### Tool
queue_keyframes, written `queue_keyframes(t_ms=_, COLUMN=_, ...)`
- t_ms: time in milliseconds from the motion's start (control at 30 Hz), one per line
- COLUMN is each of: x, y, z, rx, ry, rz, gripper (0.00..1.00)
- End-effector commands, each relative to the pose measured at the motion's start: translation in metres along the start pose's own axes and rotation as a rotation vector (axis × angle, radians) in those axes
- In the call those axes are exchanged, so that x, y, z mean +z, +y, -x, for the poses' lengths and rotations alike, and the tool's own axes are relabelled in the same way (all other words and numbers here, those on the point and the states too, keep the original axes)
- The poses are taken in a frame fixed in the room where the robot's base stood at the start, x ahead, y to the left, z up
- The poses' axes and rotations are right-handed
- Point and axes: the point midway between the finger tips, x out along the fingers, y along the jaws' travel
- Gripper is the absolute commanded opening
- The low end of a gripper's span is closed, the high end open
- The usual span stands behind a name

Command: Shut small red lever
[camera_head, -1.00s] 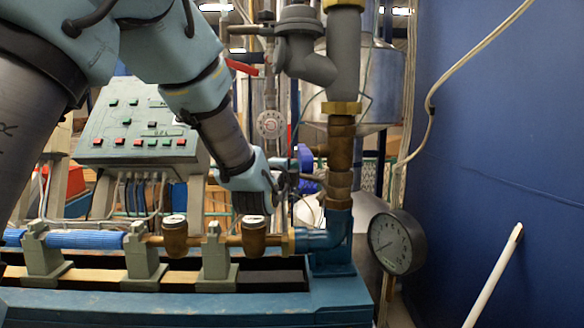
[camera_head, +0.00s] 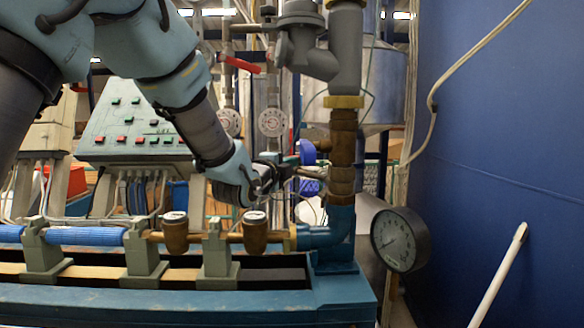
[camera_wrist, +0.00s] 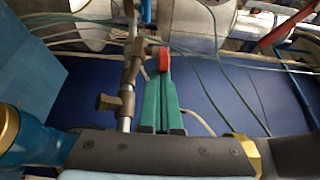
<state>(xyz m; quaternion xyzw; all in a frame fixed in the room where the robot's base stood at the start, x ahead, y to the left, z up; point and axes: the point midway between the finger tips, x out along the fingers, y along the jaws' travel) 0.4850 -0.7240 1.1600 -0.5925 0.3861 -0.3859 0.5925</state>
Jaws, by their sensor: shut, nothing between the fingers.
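My gripper (camera_wrist: 163,82) shows in the wrist view as two green fingers pressed together, with nothing between them. A small red piece (camera_wrist: 163,60), apparently the small red lever, sits right at the fingertips beside a brass-coloured valve fitting (camera_wrist: 127,95). I cannot tell if the tips touch it. In the head view my gripper (camera_head: 287,168) is beside the vertical brass pipe (camera_head: 342,150), close to blue round parts (camera_head: 307,153); the small lever cannot be made out there.
A longer red lever (camera_head: 240,64) sits higher on the pipework in the head view. A pressure gauge (camera_head: 399,240) stands low right of the pipe. A green control console (camera_head: 135,125) is behind my arm. A blue wall (camera_head: 500,130) closes off the right.

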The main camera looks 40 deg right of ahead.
Motion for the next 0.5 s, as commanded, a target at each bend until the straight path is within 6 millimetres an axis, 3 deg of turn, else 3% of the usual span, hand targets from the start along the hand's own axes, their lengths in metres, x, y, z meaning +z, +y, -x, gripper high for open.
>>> queue_keyframes(t_ms=500, x=0.016, y=0.004, z=0.001, rx=-0.003, ry=0.122, rz=-0.002, gripper=0.00)
